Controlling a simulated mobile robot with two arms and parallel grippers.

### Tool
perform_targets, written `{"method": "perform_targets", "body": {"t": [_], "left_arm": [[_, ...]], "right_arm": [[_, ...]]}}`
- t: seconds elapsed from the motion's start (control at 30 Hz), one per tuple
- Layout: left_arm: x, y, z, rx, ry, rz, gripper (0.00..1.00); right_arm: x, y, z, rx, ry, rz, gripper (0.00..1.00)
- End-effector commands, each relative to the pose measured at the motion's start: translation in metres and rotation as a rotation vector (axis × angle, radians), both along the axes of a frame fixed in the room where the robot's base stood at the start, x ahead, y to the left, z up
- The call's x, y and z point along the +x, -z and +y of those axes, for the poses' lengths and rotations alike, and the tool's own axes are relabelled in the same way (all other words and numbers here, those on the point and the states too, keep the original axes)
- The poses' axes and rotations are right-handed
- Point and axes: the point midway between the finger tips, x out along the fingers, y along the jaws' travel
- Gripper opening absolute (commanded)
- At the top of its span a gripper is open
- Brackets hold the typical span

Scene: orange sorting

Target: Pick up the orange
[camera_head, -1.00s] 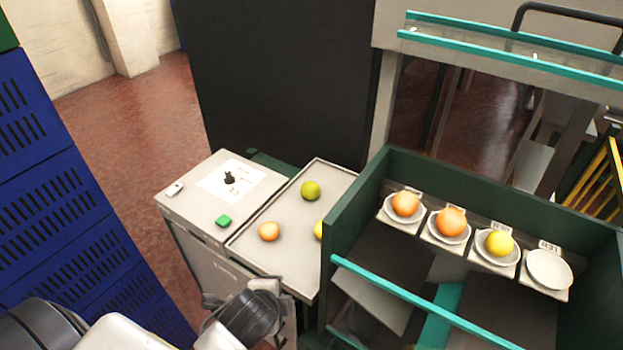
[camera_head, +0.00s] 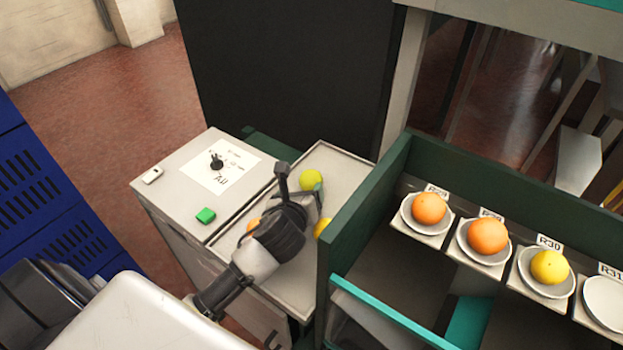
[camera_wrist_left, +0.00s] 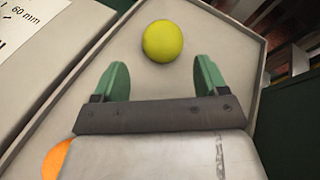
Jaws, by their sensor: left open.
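The orange (camera_head: 252,225) lies on the grey tray (camera_head: 341,163), partly hidden behind my left gripper (camera_head: 302,190). Its edge also shows at the lower left of the left wrist view (camera_wrist_left: 56,160), beside the gripper body. A yellow-green fruit (camera_head: 311,180) lies farther back on the tray. In the left wrist view this fruit (camera_wrist_left: 163,41) is just beyond the open, empty green fingertips (camera_wrist_left: 162,76). A yellow fruit (camera_head: 323,228) is partly hidden by the gripper and the tray's right side. My right gripper is not in view.
A green-walled rack (camera_head: 345,225) stands right of the tray. It holds white plates with two oranges (camera_head: 429,208) (camera_head: 488,236) and a yellow fruit (camera_head: 549,267), plus an empty plate (camera_head: 606,302). A cabinet top with a green button (camera_head: 205,215) is at left.

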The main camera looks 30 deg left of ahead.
Motion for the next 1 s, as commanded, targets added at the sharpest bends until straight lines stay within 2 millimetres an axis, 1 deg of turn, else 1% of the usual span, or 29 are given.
{"method": "perform_targets", "body": {"t": [0.03, 0.13, 0.27, 0.4, 0.5, 0.63, 0.83, 0.87, 1.0], "left_arm": [[0.006, 0.001, 0.001, -0.002, -0.001, 0.001, 0.73], [0.011, 0.004, 0.003, -0.002, 0.000, 0.000, 0.73], [0.022, 0.006, 0.005, -0.004, -0.002, 0.000, 0.73], [0.042, 0.013, 0.007, -0.005, -0.003, 0.001, 0.73], [0.052, 0.019, 0.011, -0.004, -0.003, 0.002, 0.73], [0.059, 0.022, 0.012, -0.003, -0.002, 0.001, 0.73], [0.059, 0.023, 0.013, -0.003, -0.001, 0.000, 0.73], [0.059, 0.023, 0.013, -0.003, -0.001, 0.000, 0.70], [0.059, 0.023, 0.013, -0.003, -0.001, 0.001, 0.49]], "right_arm": [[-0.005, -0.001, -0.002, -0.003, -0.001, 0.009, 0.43], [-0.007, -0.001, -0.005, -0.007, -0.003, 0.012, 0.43], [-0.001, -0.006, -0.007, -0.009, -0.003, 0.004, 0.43], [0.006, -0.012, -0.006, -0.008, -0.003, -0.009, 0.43], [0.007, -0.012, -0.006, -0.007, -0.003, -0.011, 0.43], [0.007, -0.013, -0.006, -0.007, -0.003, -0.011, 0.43], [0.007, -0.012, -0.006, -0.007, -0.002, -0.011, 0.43], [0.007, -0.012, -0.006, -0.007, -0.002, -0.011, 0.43], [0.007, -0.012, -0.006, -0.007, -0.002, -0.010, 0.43]]}}
